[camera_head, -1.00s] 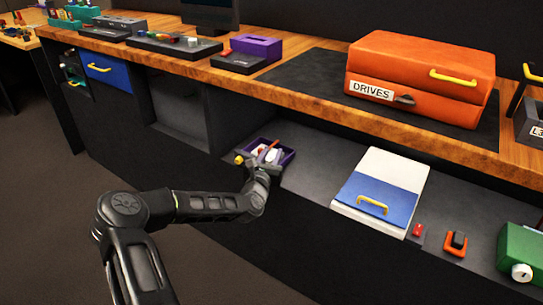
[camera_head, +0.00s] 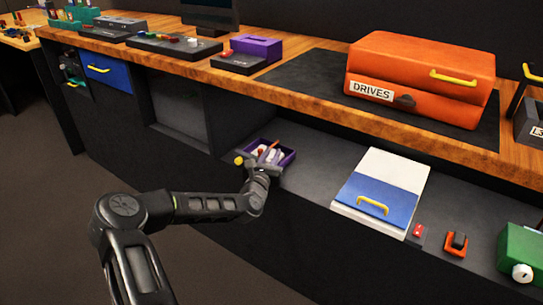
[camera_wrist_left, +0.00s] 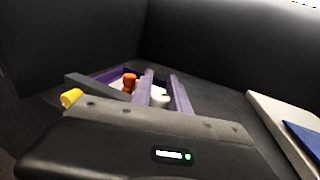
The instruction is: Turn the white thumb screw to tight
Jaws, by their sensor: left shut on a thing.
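A low purple-walled box (camera_head: 289,158) sits on the lower shelf, with a white thumb screw (camera_head: 272,155), an orange-red piece and a yellow knob (camera_head: 239,161) at its near left. My left gripper (camera_head: 266,161) reaches over the box's near side and covers part of it. The screw's lower part is hidden by the gripper body. The orange-red knob (camera_wrist_left: 129,79) stands just left of the fingers. My right gripper is out of view.
A white and blue binder-like box (camera_head: 385,195) with a yellow handle lies to the right on the shelf. Farther right are small red and orange switches (camera_head: 456,243) and a green box (camera_head: 520,250) with a white knob. The wooden counter (camera_head: 330,107) overhangs behind.

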